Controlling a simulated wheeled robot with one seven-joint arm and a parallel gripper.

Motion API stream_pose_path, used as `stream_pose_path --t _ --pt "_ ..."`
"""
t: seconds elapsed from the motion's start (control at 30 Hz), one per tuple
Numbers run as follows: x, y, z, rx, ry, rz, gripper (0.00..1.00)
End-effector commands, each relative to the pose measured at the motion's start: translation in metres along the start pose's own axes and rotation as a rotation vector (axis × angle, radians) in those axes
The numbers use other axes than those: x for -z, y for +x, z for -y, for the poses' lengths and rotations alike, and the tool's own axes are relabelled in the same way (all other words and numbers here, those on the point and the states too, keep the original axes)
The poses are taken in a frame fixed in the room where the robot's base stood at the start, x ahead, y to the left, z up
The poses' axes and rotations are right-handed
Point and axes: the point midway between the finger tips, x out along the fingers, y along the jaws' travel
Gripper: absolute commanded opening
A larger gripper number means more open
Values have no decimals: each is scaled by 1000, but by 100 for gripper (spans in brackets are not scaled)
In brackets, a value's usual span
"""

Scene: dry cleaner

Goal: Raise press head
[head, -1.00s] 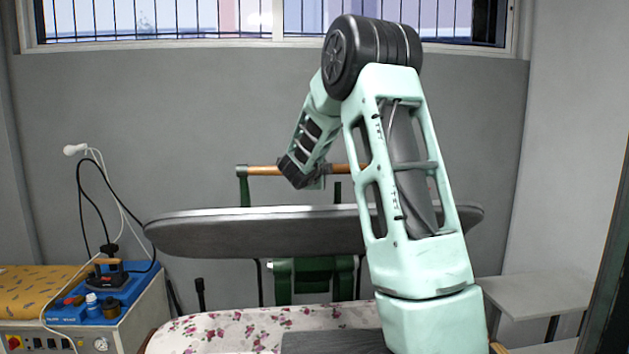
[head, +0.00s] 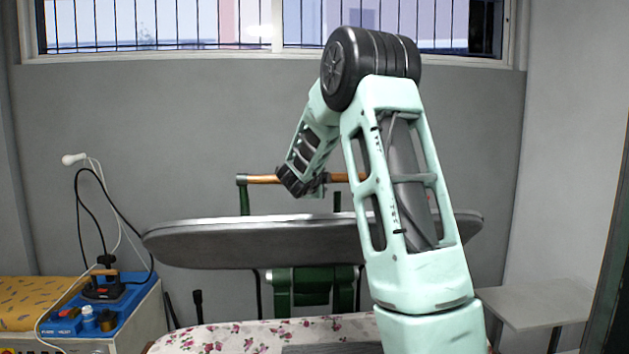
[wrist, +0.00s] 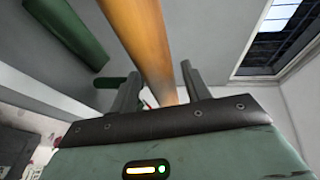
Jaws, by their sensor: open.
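The press head (head: 260,243) is a long grey padded plate, raised clear above the floral-covered lower board (head: 250,335). A wooden handle bar (head: 264,179) on green brackets runs along above the press head. My gripper (head: 318,190) is at this bar, partly hidden behind my own arm in the head view. In the wrist view the bar (wrist: 143,40) runs between the two fingers of my gripper (wrist: 160,88). The fingers stand apart on either side of it, and I cannot tell whether either touches it.
A blue tray (head: 100,310) with an iron (head: 104,285) and small bottles stands on a cabinet at the left, with cables rising above it. A grey shelf (head: 535,300) is at the right. A barred window (head: 270,25) is in the back wall.

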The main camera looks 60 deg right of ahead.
Motion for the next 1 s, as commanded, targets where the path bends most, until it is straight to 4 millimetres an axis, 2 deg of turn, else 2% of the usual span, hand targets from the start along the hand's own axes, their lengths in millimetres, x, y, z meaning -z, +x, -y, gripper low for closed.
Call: stream_pose_path --t 0.17,0.6,0.8,1.0 --pt "-1 -29 -4 4 2 5 48" --pt "-1 -130 -3 4 3 5 48" --pt "-1 -159 -2 3 1 3 48" --pt "0 -168 -1 1 1 1 48"
